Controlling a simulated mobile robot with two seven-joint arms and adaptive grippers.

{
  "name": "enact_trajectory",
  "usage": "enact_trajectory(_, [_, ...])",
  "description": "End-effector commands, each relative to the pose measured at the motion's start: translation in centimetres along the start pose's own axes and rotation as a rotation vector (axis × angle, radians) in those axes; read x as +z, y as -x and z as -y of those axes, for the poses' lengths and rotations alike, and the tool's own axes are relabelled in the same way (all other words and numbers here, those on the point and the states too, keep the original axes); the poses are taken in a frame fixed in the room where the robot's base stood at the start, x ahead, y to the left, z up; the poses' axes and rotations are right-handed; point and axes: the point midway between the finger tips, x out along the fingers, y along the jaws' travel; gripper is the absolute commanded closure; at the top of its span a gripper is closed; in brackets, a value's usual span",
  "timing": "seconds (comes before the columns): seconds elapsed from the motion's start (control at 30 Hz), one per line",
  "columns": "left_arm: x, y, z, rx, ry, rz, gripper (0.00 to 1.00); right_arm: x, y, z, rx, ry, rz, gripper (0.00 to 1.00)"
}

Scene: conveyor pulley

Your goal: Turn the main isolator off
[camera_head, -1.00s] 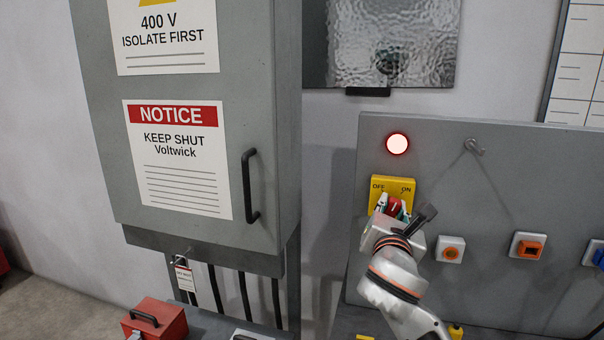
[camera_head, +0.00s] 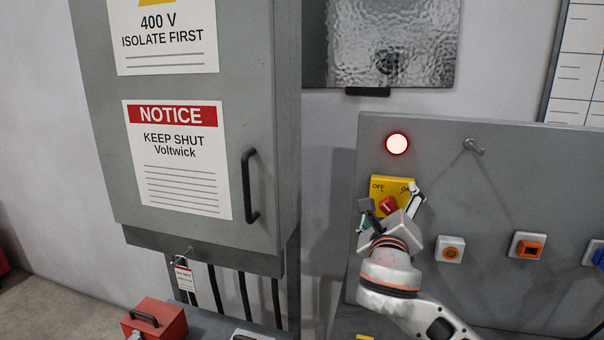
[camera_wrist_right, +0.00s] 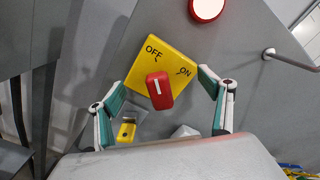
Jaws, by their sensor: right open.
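The main isolator is a yellow plate (camera_head: 390,186) marked OFF at left and ON at right, with a red knob (camera_head: 388,206). In the right wrist view the plate (camera_wrist_right: 150,62) looks tilted, and the white mark on the red knob (camera_wrist_right: 158,90) points up toward OFF. My right gripper (camera_head: 391,198) is open in front of the isolator. In the right wrist view its fingers (camera_wrist_right: 162,82) are spread to either side of the knob, with visible gaps. My left gripper is not in view.
A lit red-rimmed lamp (camera_head: 397,144) is above the isolator on the grey panel (camera_head: 510,180). A grey cabinet (camera_head: 265,100) with a black handle stands left. A red box (camera_head: 160,321) sits below it.

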Motion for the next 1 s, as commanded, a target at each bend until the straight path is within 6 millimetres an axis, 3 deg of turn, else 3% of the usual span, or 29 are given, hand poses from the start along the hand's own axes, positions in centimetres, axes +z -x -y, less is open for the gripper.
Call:
enact_trajectory(0.37, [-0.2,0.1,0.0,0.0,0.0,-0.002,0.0,0.1,0.2,0.0,0.001,-0.001,0.001,0.0])
enact_trajectory(0.8, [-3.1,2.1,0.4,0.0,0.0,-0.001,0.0,0.2,3.9,0.1,0.003,-0.001,0.0,0.0])
enact_trajectory(1.0, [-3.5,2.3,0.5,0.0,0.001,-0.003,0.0,0.1,5.7,-0.1,0.002,-0.002,0.002,0.0])
